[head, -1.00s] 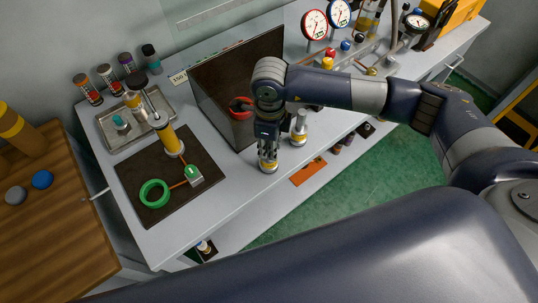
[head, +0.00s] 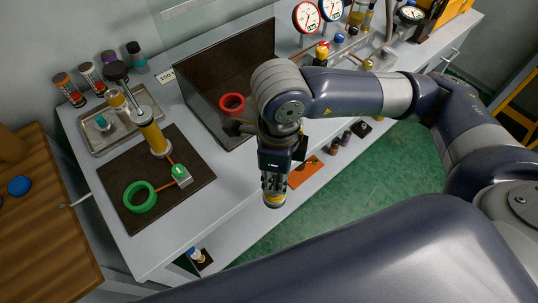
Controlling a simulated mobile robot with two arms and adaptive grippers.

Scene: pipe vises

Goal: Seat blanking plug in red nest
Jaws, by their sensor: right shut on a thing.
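My right gripper (head: 273,186) points down and is shut on a pale plug with a yellow band (head: 275,201), which looks like the blanking plug. It holds the plug at the bench's front edge; its height above the surface is hard to judge. The red nest, a red ring (head: 232,105), lies on the right-hand dark mat, up and left of the gripper. A dark rounded part (head: 236,127) shows just below the ring, and my right wrist hides what lies to its right. My left gripper is not in view.
A green ring (head: 139,197) and a yellow upright cylinder (head: 152,137) are on the left dark mat (head: 195,189). A metal tray (head: 81,136) is at the back left. Gauges (head: 306,17) stand at the back.

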